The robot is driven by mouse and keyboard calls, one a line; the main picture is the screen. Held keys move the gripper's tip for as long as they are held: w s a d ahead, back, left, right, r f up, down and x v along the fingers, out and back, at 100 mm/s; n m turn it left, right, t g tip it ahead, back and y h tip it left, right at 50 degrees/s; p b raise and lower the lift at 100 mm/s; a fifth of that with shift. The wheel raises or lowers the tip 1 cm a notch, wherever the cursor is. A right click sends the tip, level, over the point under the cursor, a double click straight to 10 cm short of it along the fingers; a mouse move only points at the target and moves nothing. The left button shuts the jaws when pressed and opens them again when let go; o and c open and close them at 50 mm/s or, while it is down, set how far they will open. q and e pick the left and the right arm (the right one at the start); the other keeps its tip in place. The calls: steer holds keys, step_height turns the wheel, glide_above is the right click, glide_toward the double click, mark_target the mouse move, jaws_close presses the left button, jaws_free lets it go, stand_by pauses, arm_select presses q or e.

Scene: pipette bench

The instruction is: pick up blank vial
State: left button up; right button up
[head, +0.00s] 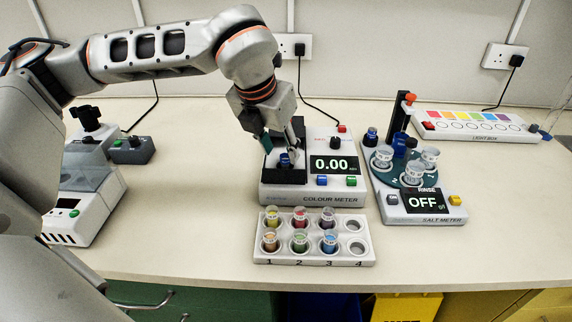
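A vial with a dark blue cap (285,161) sits in the dark well area of the colour meter (312,198); I take it to be the blank vial, though no label is readable. My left gripper (281,150) points down over the meter, with its fingers apart just above and beside this cap. I cannot tell whether a finger touches it. The colour meter display reads 0.00. The white vial rack (314,256) in front holds several coloured vials, and both places in column 4 are empty. My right gripper is not in view.
A salt meter (422,213) showing OFF, with cups on a round carousel, stands to the right. A light box (474,127) lies behind it. A white instrument (75,208) and a small grey box (132,151) stand at left. The bench between instrument and rack is clear.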

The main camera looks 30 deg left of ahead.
mark_target(283, 154)
arm_select(q)
steer(key=x, duration=0.4)
steer(key=shift+w+a+f, duration=0.2)
steer(key=shift+w, duration=0.25)
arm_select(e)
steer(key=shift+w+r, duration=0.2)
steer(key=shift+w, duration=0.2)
arm_select(q)
jaws_close()
steer(key=shift+r, duration=0.2)
step_height(283, 154, up, 20)
steer(key=p, duration=0.1)
steer(key=shift+f+p, duration=0.15)
steer(key=shift+p, duration=0.15)
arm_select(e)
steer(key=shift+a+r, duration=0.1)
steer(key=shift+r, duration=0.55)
